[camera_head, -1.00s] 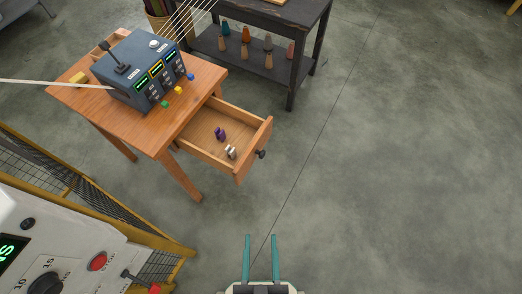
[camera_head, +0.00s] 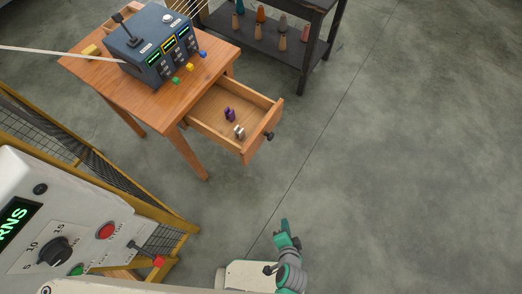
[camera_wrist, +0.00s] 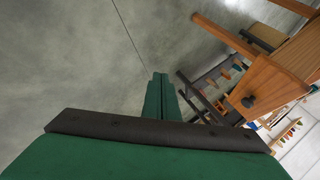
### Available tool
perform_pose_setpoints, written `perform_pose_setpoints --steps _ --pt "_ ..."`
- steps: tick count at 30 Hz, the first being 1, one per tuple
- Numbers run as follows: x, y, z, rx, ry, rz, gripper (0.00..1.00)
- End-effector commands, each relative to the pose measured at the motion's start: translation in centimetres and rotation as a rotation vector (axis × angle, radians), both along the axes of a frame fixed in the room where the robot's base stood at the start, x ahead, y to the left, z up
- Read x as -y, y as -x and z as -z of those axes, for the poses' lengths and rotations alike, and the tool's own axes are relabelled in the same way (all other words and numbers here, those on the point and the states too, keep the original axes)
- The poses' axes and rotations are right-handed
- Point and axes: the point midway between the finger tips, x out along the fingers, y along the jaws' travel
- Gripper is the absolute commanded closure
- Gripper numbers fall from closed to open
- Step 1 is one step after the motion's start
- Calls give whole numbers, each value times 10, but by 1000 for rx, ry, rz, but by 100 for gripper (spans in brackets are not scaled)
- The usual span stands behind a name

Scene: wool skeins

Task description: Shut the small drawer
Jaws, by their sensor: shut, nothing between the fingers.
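The small drawer (camera_head: 259,147) is pulled out from the right side of the wooden table (camera_head: 150,107). It has a dark round knob (camera_head: 269,136) on its front. A purple item (camera_head: 230,114) and a pale item (camera_head: 239,131) lie inside it. My gripper (camera_head: 284,226) is shut and empty, below and a little right of the drawer in the head view, apart from it. In the wrist view my green fingers (camera_wrist: 160,82) are together, and the drawer front (camera_wrist: 262,88) with its knob is tilted at the right.
A control box (camera_head: 155,45) with coloured buttons stands on the table. A dark shelf (camera_head: 275,40) with several cones is behind. A grey panel machine (camera_head: 70,235) and yellow mesh frame (camera_head: 165,213) stand at the lower left. The floor at right is clear.

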Motion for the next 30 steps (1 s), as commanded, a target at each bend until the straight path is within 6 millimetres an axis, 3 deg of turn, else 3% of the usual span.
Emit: perform_pose_setpoints --steps 3,6,9,13,17,24,30 --pt "5 -19 33 -81 -221 123 100" --pt "4 -34 50 -145 -415 214 100" --pt "1 -54 58 -203 -615 290 100" --pt "-4 -84 52 -271 -881 362 100" --pt "-7 -116 30 -335 -1148 394 100" --pt "0 -167 -44 -447 -1592 324 100" --pt "12 -183 -94 -515 -1791 215 100"
